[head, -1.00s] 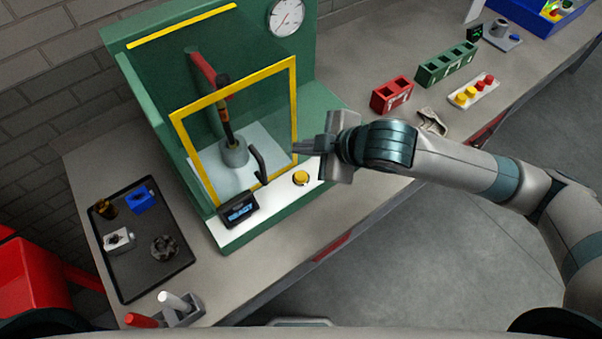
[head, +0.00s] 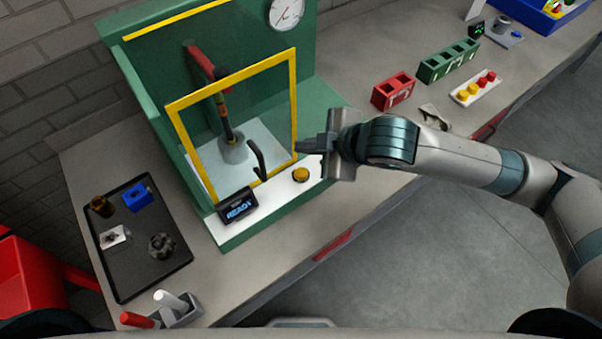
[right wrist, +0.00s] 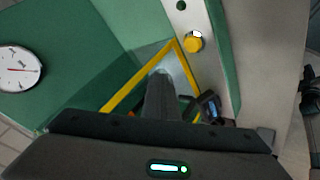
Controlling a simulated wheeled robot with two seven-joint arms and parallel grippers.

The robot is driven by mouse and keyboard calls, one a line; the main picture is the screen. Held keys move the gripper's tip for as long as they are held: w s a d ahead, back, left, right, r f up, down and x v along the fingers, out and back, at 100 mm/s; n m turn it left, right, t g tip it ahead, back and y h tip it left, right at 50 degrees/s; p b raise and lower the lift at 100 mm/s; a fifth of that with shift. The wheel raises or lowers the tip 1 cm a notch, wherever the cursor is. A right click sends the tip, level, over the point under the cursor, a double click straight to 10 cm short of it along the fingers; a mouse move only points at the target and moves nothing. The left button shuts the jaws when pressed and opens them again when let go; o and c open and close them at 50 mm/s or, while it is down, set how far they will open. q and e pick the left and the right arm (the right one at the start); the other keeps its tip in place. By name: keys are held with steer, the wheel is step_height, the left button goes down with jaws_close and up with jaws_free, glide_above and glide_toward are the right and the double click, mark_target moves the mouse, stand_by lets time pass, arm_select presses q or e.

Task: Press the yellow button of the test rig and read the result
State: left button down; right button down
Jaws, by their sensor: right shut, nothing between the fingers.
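The green test rig (head: 145,75) stands on the bench with its yellow-framed clear guard (head: 232,80) in front of a part on the rig's white base. The yellow button (head: 301,174) is on the white front strip, and it also shows in the right wrist view (right wrist: 194,43). The small display (head: 238,206) to its left reads "READY". My right gripper (head: 300,147) is shut and empty, just above and behind the button in the head view, apart from it. My left gripper is out of view.
A dark tray (head: 150,270) with several small parts lies left of the rig. A round gauge (head: 287,13) is at the rig's top right. Red (head: 393,92) and green (head: 448,61) blocks and a button strip (head: 476,88) sit further right. A red bin (head: 25,275) is at lower left.

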steer(key=b, duration=0.4)
glide_above(305, 175)
step_height(305, 175, down, 5)
steer(key=shift+f+b, duration=0.4)
steer(key=shift+f, duration=0.6)
steer(key=shift+f, duration=0.15)
stand_by(1.1)
steer(key=shift+f, duration=0.25)
steer(key=shift+f, duration=0.5)
stand_by(1.0)
steer(key=shift+r, duration=0.1)
steer(key=shift+r+p, duration=0.8)
steer(key=shift+p, duration=0.35)
steer(key=shift+r, duration=0.1)
step_height(305, 175, up, 5)
steer(key=p, duration=0.5)
